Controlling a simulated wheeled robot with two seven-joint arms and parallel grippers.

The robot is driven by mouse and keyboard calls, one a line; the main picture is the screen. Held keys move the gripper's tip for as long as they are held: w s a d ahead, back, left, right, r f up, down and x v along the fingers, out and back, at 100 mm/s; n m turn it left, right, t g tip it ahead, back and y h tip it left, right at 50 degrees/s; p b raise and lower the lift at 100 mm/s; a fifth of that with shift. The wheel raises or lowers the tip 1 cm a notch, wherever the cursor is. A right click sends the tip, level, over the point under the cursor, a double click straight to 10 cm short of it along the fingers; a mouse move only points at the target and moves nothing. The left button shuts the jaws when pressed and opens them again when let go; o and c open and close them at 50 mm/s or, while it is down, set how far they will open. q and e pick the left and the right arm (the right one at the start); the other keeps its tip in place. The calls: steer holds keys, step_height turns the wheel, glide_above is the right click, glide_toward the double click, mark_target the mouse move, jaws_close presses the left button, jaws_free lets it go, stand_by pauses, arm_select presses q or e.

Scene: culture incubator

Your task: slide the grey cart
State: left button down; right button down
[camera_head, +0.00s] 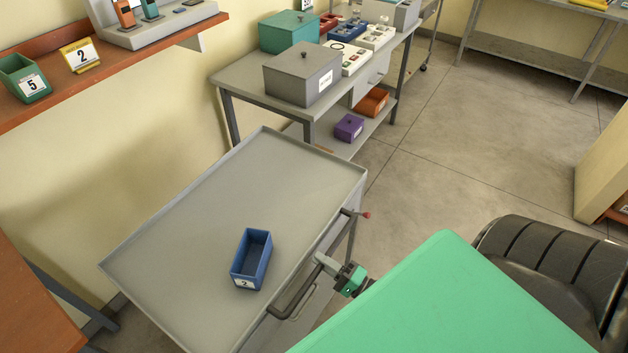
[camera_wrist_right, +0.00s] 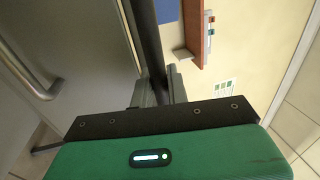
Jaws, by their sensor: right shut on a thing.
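The grey cart (camera_head: 200,215) stands in the middle of the head view, with a shallow rimmed top. A dark handle bar (camera_head: 296,296) runs along its right side. In the right wrist view, the dark bar (camera_wrist_right: 148,40) passes between the two fingers (camera_wrist_right: 157,92). The fingers hide part of the bar. My left gripper is in neither view.
A blue bin (camera_head: 251,260) labelled 2 stands on the cart. A grey workbench (camera_head: 250,88) with boxes stands just beyond the cart's far end. An orange-brown table (camera_head: 35,300) is at the lower left. Open floor (camera_head: 430,180) lies to the right.

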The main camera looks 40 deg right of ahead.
steer(key=shift+s+d, duration=0.15)
steer(key=shift+s, duration=0.25)
steer(key=shift+f, duration=0.1)
steer(key=c, duration=1.4)
jaws_free()
steer(key=shift+w, duration=0.1)
steer(key=b+v, duration=0.3)
steer(key=v, duration=1)
steer(key=shift+s+b, duration=0.35)
steer(key=shift+s, duration=0.05)
steer(key=shift+d+f, duration=0.1)
steer(key=shift+f, duration=0.05)
